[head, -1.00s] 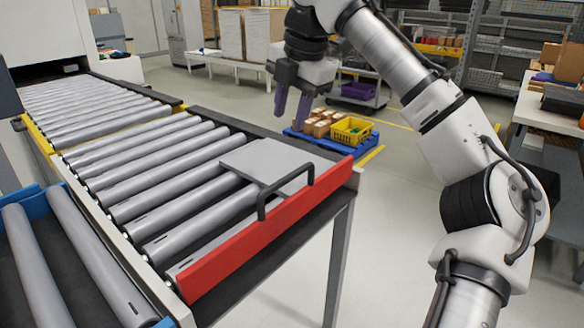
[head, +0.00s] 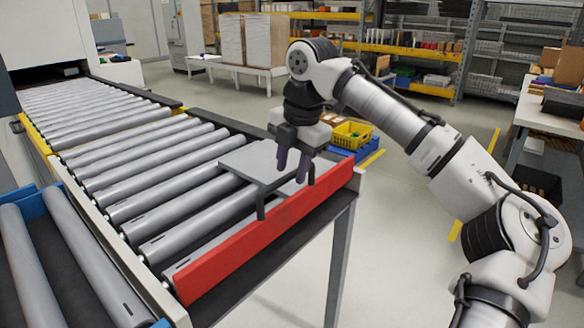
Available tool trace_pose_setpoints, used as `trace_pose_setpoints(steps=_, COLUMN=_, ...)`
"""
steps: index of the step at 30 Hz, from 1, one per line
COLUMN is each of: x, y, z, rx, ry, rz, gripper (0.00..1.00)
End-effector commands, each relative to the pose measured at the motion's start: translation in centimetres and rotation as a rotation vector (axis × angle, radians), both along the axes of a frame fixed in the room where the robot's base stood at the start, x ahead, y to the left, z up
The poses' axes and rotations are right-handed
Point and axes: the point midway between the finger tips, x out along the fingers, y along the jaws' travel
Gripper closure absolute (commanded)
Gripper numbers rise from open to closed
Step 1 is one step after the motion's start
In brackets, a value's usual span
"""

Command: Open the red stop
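The red stop (head: 270,232) is a long red bar standing across the near right end of the roller conveyor. Its dark handle (head: 261,206) arches above the bar, with the right part of it partly behind or beside my fingers. My gripper (head: 292,172) points down at the handle, with its two purple fingers spread apart. The fingertips overlap the handle's top in this view; I cannot tell whether they straddle or touch it. A flat grey panel (head: 243,160) lies on the rollers just behind the stop, partly hidden by the gripper.
The roller conveyor (head: 150,205) runs back to a white machine (head: 45,35). A blue-edged roller section (head: 160,323) is at the front left. A yellow crate (head: 352,134) stands behind my gripper. The floor right of the conveyor is clear.

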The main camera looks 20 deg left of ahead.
Motion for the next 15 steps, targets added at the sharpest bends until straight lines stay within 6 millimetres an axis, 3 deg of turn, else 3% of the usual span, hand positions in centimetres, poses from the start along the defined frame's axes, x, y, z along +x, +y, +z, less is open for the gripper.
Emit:
trace_pose_setpoints(steps=10, x=0.03, y=0.08, z=-0.47, rx=0.000, ry=0.001, rz=0.000, gripper=0.64)
trace_pose_setpoints(steps=15, x=0.03, y=0.08, z=-0.46, rx=0.000, ry=0.001, rz=0.000, gripper=0.85)
